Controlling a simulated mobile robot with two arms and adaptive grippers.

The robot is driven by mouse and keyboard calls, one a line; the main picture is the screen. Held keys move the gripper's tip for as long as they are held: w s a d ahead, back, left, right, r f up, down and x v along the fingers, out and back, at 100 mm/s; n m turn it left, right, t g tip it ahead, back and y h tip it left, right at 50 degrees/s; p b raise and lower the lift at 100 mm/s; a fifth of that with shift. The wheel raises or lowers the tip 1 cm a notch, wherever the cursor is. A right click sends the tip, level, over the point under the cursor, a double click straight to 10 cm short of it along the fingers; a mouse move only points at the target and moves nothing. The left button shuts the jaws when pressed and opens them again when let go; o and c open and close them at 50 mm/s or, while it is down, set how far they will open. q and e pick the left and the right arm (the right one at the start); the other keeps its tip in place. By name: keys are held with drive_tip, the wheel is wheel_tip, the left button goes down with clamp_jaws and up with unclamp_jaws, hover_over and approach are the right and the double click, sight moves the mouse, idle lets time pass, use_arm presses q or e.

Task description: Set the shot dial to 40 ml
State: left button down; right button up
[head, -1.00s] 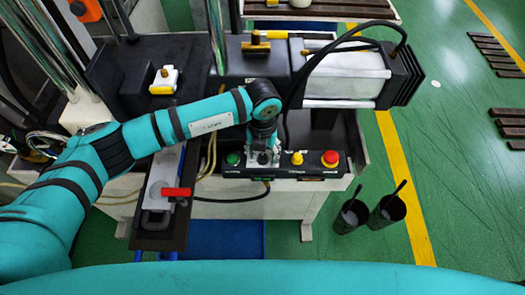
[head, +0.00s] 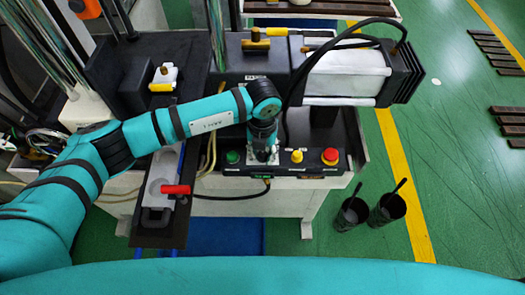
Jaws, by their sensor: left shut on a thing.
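My left gripper (head: 263,157) points down over the middle of the black control panel (head: 283,170) at the front of the machine. It is shut on a small part of the panel, where the shot dial appears to be. The dial itself is hidden under the gripper, so its setting cannot be read. My right gripper is not in view.
On the panel, a green button (head: 233,157) is left of the gripper; a yellow knob (head: 297,156) and a red button (head: 330,156) are to its right. A red-handled lever (head: 175,190) is further left. Two dark cups (head: 352,214) stand on the floor at right.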

sight(262, 154)
use_arm(q)
drive_tip(key=shift+f+m+b, duration=0.15)
drive_tip(key=shift+m+b, duration=0.25)
drive_tip(key=shift+b, duration=0.2)
drive_tip(key=m+b, duration=0.7)
drive_tip(key=b, duration=0.4)
drive_tip(key=shift+m+b, duration=0.85)
drive_tip(key=shift+m, duration=0.15)
drive_tip(key=shift+r, duration=0.2)
drive_tip(key=c, duration=1)
unclamp_jaws()
drive_tip(key=shift+r, duration=0.1)
wheel_tip(262, 154, up, 12)
drive_tip(key=shift+f, duration=0.1)
